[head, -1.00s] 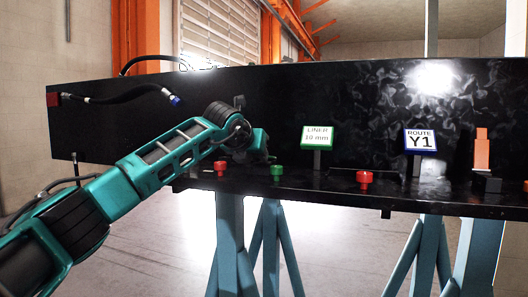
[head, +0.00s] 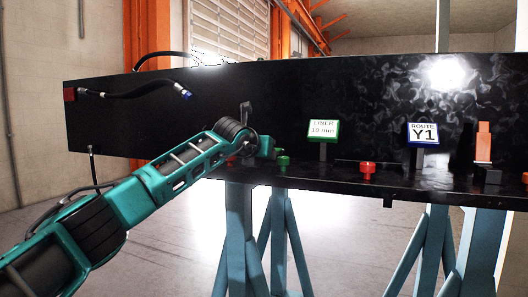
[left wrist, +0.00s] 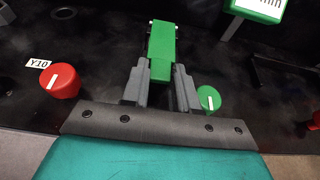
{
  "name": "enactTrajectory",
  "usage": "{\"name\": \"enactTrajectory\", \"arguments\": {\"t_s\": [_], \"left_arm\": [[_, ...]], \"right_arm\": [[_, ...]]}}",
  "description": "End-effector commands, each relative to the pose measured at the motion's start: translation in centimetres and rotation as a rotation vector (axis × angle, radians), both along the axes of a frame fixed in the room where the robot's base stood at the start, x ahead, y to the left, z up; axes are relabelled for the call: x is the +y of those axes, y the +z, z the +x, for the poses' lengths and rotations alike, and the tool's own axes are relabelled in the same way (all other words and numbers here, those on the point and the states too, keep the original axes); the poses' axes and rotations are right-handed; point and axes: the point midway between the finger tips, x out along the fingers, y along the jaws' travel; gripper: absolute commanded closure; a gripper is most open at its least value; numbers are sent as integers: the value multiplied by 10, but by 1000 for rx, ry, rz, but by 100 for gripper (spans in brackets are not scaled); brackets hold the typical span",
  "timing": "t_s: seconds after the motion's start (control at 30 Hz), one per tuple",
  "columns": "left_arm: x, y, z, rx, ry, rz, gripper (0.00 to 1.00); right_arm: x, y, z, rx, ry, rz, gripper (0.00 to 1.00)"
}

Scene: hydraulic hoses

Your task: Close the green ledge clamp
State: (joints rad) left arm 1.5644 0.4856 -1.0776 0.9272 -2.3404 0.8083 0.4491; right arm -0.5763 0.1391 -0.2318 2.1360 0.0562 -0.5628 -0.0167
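The green ledge clamp shows in the left wrist view as a green bar (left wrist: 162,52) with dark fittings at its far end, at the top centre. My left gripper (left wrist: 160,80) points at it, with its two grey fingers apart on either side of the bar's near end. I cannot tell whether they touch it. In the head view my left gripper (head: 268,150) is low at the ledge and hides the clamp. A green knob (left wrist: 209,98) with a white stripe is just right of the fingers. My right gripper is out of view.
A red knob (left wrist: 60,80) beside a Y10 label (left wrist: 39,63) lies left of the fingers. The black ledge also carries a LINER sign (head: 323,129), a ROUTE Y1 sign (head: 422,134), another red knob (head: 368,168) and an orange block (head: 483,142). A hose (head: 130,95) hangs at left.

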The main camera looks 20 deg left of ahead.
Motion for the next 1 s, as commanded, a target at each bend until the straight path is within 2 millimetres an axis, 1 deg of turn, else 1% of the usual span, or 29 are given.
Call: {"name": "enactTrajectory", "arguments": {"t_s": [0.03, 0.2, 0.23, 0.73, 0.87, 1.0], "left_arm": [[0, -2, 0, 2, 0, 1, 66], [-1, 0, 0, -3, -2, 0, 50], [-1, 1, 0, -4, -2, 0, 49], [0, 6, -2, -12, -3, 0, 49], [1, 8, -11, -12, -3, 0, 49], [1, 13, -27, -12, -3, 1, 49]], "right_arm": [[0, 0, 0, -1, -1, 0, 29], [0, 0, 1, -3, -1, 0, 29], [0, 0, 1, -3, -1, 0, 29], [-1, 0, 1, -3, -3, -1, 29], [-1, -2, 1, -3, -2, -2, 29], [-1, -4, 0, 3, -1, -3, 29]]}}
